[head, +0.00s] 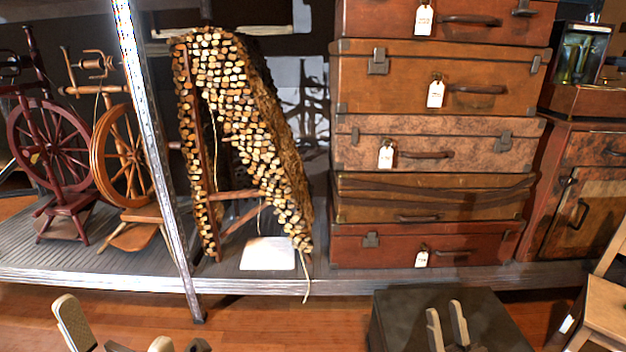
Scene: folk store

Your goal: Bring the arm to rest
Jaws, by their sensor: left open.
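My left gripper (116,330) is at the lower left edge of the head view, its fingers spread wide with nothing between them. My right gripper (447,322) is at the bottom, right of the middle, in front of a dark box (395,310). A gap shows between its two fingers and nothing is held in it. The arms behind both grippers are mostly below the frame.
A raised shelf (350,279) with a metal post (150,120) holds spinning wheels (50,145), a bead-covered arch-shaped piece (225,65) and stacked suitcases (440,75). A wooden chair (605,305) stands at right. Wooden floor (280,325) is clear between the grippers.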

